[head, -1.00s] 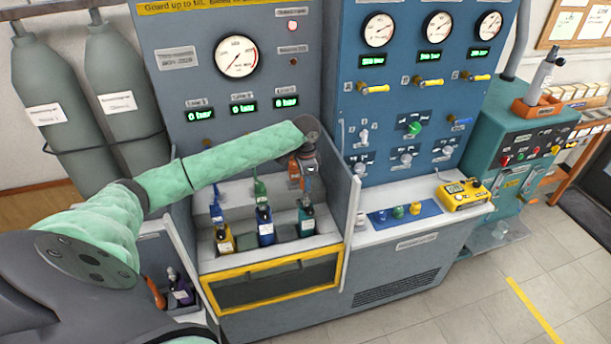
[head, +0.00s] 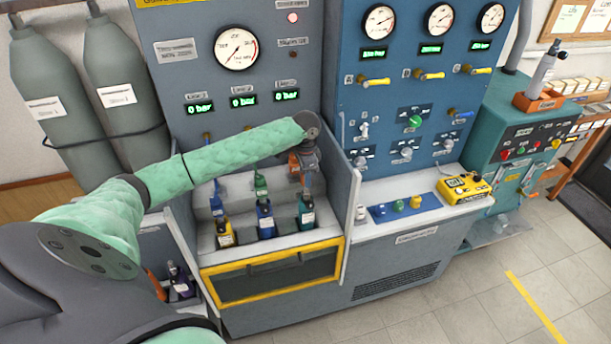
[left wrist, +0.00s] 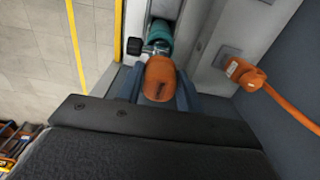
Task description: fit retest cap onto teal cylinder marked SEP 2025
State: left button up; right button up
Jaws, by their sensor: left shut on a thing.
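The teal cylinder (head: 307,216) stands upright at the right end of the open bay, with a white label too small to read. It also shows in the left wrist view (left wrist: 161,32), with a dark valve knob at its side. My left gripper (head: 307,188) is directly above it, pointing down. Its fingers are shut on an orange cap (left wrist: 160,75) with a dark mark on top. The cap partly covers the cylinder's valve end in the wrist view; I cannot tell whether they touch. My right gripper is not in view.
A blue cylinder (head: 265,220) and a yellow one (head: 225,235) stand to the left in the bay. An orange hose fitting (left wrist: 245,75) hangs close beside my gripper, near the bay's right wall. A yellow meter (head: 464,188) sits on the right counter.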

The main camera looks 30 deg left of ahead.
pick_arm(q)
jog(key=shift+f, duration=0.4)
dwell(0.5)
jog(key=shift+f, duration=0.55)
jog(key=shift+f, duration=0.6)
dwell(0.6)
jog(key=shift+f, duration=0.35)
jog(key=o, duration=1)
jog(key=shift+o, duration=0.2)
